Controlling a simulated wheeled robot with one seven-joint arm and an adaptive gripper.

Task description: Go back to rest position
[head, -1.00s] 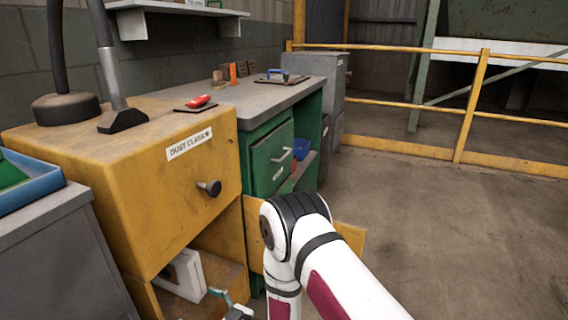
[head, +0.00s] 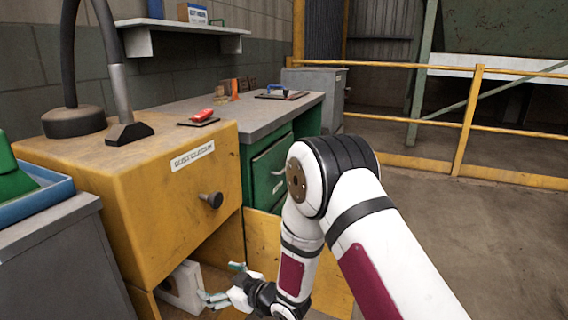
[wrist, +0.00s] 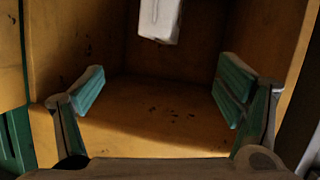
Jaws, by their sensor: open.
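My gripper (head: 222,283) is low in front of the yellow cabinet's open lower compartment in the head view. Its teal-padded fingers are spread apart. In the wrist view the gripper (wrist: 160,90) is open, with nothing between its fingers. A pale block (head: 184,286), apparently the hollow brick, stands inside the compartment, partly cut off by the cabinet front. In the wrist view the block (wrist: 160,20) shows at the top edge, beyond the fingertips and apart from them.
The yellow cabinet (head: 160,200) has a knobbed drawer front above the compartment. A green workbench (head: 267,172) stands behind it, and a grey cabinet with a blue tray (head: 45,207) at the left. Yellow railing (head: 465,125) crosses the back. Open floor (head: 480,230) lies to the right.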

